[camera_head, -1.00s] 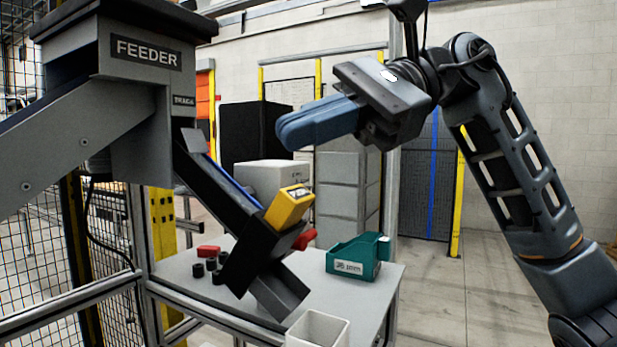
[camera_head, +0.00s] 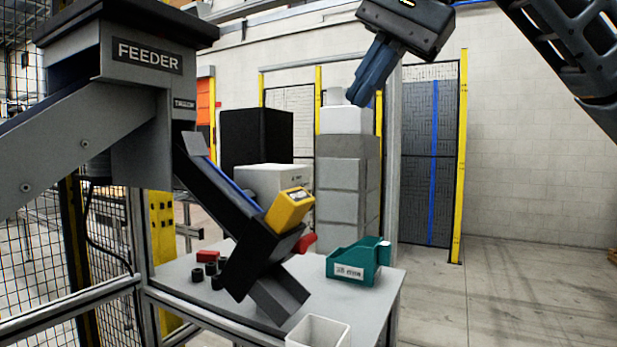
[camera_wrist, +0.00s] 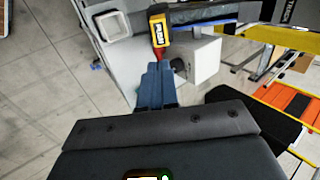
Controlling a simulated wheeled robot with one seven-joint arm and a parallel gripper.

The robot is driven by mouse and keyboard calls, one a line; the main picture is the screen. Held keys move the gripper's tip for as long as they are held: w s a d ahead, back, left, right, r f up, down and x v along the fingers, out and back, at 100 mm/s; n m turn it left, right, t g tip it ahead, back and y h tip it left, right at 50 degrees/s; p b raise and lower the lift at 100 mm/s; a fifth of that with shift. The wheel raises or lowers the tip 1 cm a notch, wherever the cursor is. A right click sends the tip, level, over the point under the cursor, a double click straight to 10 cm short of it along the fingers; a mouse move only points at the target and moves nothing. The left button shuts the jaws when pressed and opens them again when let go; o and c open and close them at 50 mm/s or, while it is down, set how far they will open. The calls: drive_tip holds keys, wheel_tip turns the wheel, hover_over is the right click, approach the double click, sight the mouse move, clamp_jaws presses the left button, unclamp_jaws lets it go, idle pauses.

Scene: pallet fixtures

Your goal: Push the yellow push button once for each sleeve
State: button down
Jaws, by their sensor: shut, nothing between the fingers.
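The yellow push button (camera_head: 289,209) is a yellow box with a pale face on the upper side of the dark sloping chute (camera_head: 262,258). It also shows in the wrist view (camera_wrist: 158,27), just beyond my fingertips in the picture. Several small black cylinders, perhaps the sleeves (camera_head: 197,274), stand on the grey table left of the chute. My gripper (camera_head: 362,97) has blue fingers, shut and empty, pointing down and left. It is in the air above and to the right of the button, apart from it. The fingers also show in the wrist view (camera_wrist: 157,72).
The feeder (camera_head: 148,57) stands at left above the chute. A red part (camera_head: 305,243) sits by the chute's lower end. A teal bin (camera_head: 355,262) and a white open box (camera_head: 318,332) are on the right and front of the table (camera_head: 385,290). Floor at right is clear.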

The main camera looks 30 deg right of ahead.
sight(297, 195)
drive_tip(key=x, duration=1.4)
drive_tip(key=b+x, duration=0.4)
drive_tip(key=x, duration=0.1)
drive_tip(key=shift+a+f, duration=0.1)
drive_tip(key=shift+f, duration=0.2)
idle(1.0)
drive_tip(key=shift+s+r, duration=0.1)
drive_tip(key=shift+r, duration=0.25)
drive_tip(key=p+v, duration=0.1)
drive_tip(key=v, duration=1.3)
drive_tip(key=shift+p, duration=0.3)
